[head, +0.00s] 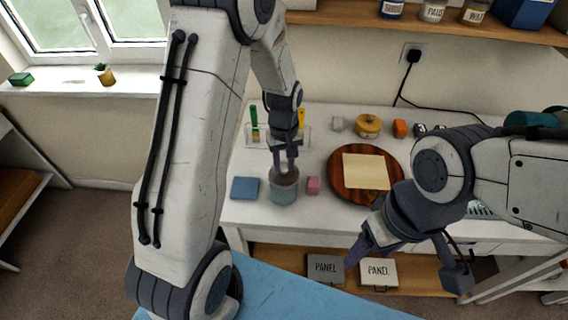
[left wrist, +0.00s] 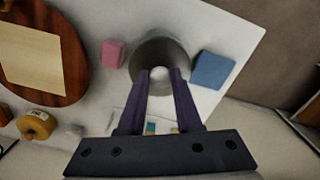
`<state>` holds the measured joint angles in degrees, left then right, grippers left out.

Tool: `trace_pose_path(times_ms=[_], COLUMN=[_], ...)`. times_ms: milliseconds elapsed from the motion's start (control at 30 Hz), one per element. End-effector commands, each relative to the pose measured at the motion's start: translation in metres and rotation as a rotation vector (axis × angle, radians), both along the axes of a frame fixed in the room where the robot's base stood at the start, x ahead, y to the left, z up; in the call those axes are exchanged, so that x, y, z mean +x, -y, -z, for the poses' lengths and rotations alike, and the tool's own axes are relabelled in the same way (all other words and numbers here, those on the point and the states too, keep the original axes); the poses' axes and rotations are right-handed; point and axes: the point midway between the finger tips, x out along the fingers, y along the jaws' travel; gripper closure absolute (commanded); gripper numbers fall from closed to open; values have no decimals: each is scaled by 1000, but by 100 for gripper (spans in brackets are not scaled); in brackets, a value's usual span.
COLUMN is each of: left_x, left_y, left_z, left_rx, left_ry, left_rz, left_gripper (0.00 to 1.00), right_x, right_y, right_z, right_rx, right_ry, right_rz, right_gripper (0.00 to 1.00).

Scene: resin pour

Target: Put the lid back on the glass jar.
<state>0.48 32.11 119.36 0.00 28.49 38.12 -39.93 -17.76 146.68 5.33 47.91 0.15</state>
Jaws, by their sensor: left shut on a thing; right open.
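The glass jar (head: 283,190), a greenish-grey cylinder, stands upright near the front of the white table. My left gripper (head: 284,168) points down over its mouth. In the left wrist view the gripper (left wrist: 161,76) is shut on the pale round knob of the lid (left wrist: 159,72). A grey round shape (left wrist: 158,50) surrounds the knob there. The lid is mostly hidden by the fingers in the head view, and I cannot tell whether it touches the jar's rim. My right gripper (head: 405,262) is open and empty in front of the table.
A blue block (head: 244,188) is left of the jar and a pink block (head: 313,185) close on its right. A brown round board (head: 344,190) with a cream sheet (head: 366,171) lies further right.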

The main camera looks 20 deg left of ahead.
Motion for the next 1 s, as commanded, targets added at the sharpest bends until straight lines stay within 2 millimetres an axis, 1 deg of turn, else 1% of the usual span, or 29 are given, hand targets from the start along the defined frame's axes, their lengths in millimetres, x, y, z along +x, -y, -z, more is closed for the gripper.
trace_pose_path(times_ms=[467, 500, 533, 567, 767, 800, 867, 900, 1000], left_x=[0, 0, 0, 0, 0, 0, 0, 0, 0], left_y=[0, 0, 0, 0, 0, 0, 0, 0, 0], left_z=[0, 0, 0, 0, 0, 0, 0, 0, 0], left_rx=[0, 0, 0, 0, 0, 0, 0, 0, 0], left_ry=[0, 0, 0, 0, 0, 0, 0, 0, 0], left_rz=[0, 0, 0, 0, 0, 0, 0, 0, 0], left_gripper=[100, 52, 40, 32, 32, 28, 5, 2, 2], right_x=[0, 0, 0, 0, 0, 0, 0, 0, 0], right_y=[0, 0, 0, 0, 0, 0, 0, 0, 0], right_z=[-2, -2, -2, -2, -2, -2, -2, -2, -2], right_rx=[0, 0, 0, 0, 0, 0, 0, 0, 0], right_ry=[0, 0, 0, 0, 0, 0, 0, 0, 0], right_rz=[0, 0, 0, 0, 0, 0, 0, 0, 0], right_gripper=[31, 31, 31, 31, 31, 31, 31, 31, 31])
